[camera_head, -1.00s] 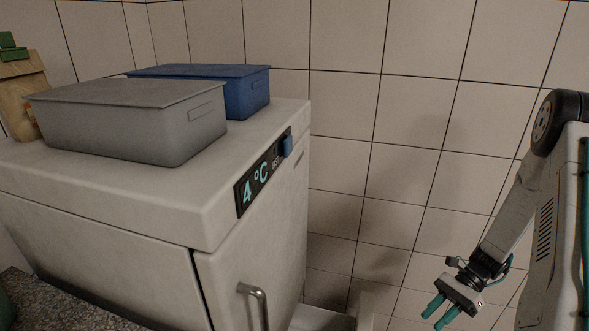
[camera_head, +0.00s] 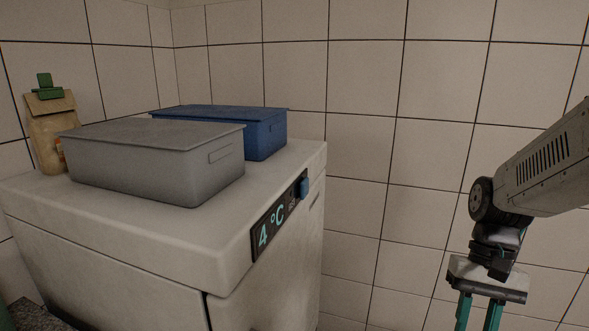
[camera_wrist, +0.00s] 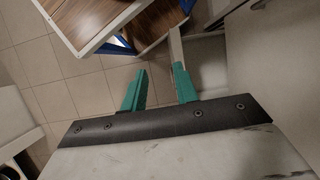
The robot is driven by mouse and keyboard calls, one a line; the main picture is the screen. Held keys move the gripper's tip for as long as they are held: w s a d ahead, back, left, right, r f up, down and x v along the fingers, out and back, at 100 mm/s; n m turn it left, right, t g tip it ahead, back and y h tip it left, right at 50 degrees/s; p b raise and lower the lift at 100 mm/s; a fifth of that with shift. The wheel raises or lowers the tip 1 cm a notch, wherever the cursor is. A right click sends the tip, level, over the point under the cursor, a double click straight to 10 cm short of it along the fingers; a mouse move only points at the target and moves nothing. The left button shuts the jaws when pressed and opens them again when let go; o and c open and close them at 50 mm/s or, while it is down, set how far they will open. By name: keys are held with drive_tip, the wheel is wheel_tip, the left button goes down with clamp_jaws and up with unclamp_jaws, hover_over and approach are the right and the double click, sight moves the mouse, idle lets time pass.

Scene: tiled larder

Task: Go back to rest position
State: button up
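My gripper (camera_head: 478,315) hangs at the lower right of the head view, pointing down, with its green fingers spread apart. The fingertips are cut off by the lower edge there. In the wrist view my gripper (camera_wrist: 158,82) shows both green fingers apart with nothing between them. Tiled floor lies beyond the fingers. My gripper is to the right of the white fridge (camera_head: 120,235) and apart from it.
On the fridge top stand a grey lidded box (camera_head: 160,165), a blue lidded box (camera_head: 265,138) and a paper bag (camera_head: 50,130) with a green clip. A tiled wall (camera_head: 380,120) is behind. The wrist view shows a wood-topped unit (camera_wrist: 95,20) beyond the fingers.

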drive_tip(key=s+a+r+n+t+h, duration=0.2)
drive_tip(key=s+a+r+n+t, duration=0.2)
drive_tip(key=r, duration=0.5)
drive_tip(key=s+a+t, duration=0.1)
drive_tip(key=s+a, duration=0.1)
drive_tip(key=s, duration=0.1)
drive_tip(key=shift+a+r+n, duration=0.2)
drive_tip(key=shift+a+n, duration=0.1)
drive_tip(key=shift+s+a, duration=0.1)
drive_tip(key=shift+s, duration=0.05)
